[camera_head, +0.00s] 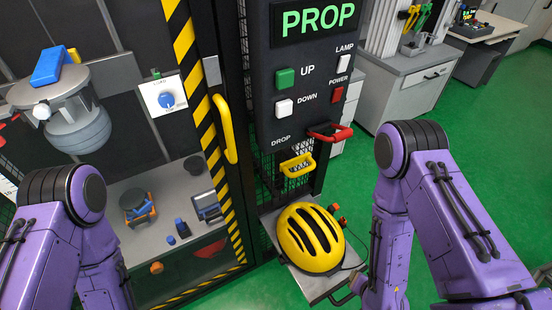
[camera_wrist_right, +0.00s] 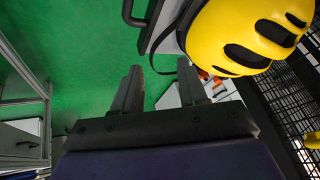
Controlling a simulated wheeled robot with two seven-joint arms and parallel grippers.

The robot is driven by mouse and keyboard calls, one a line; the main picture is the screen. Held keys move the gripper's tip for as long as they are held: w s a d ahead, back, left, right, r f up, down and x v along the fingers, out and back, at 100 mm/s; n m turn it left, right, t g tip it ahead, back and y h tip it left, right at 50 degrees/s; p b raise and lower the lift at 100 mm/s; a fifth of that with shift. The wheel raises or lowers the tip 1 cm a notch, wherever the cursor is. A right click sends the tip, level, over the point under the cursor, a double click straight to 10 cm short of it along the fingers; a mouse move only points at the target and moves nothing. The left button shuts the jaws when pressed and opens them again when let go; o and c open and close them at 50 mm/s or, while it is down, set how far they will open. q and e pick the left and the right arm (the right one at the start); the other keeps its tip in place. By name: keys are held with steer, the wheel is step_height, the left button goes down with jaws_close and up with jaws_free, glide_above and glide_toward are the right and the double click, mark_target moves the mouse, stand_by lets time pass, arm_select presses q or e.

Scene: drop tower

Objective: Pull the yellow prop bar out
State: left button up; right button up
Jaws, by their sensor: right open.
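The yellow prop bar (camera_head: 297,165) shows as a yellow handle low on the dark control panel, below the DROP label and left of the red handle. A yellow piece (camera_wrist_right: 312,140) at the right edge of the right wrist view may be the same bar; I cannot tell for sure. My right gripper (camera_wrist_right: 160,88) is open with nothing between its fingers. It is beside the shelf with the yellow helmet, apart from the bar. In the head view its fingers cannot be made out. My left gripper is out of view; only its arm shows at lower left.
A yellow helmet (camera_head: 310,240) sits on a small metal shelf (camera_head: 303,284) below the panel. The red handle (camera_head: 330,133) is close to the bar. A striped door frame with a yellow door handle (camera_head: 224,128) stands left. Green floor is open at right.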

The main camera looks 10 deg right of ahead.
steer(key=w+a+r+m+t+y+p, duration=0.1)
steer(key=w+a+r+m+t+y, duration=0.15)
steer(key=w+r, duration=0.4)
steer(key=w+a+r+m+t+y+p, duration=0.1)
steer(key=w+a+r+t, duration=0.2)
steer(key=w, duration=0.6)
steer(key=m+t+y, duration=0.2)
steer(key=t+y, duration=0.2)
glide_toward(305, 169)
steer(key=shift+g, duration=0.25)
steer(key=p+x, duration=0.2)
steer(key=x, duration=0.7)
steer(key=shift+w+f+p, duration=0.2)
steer(key=shift+w+p, duration=0.1)
steer(key=shift+p, duration=0.05)
steer(key=shift+w+a+f, duration=0.1)
steer(key=shift+w+f, duration=0.05)
steer(key=shift+w, duration=0.2)
jaws_close()
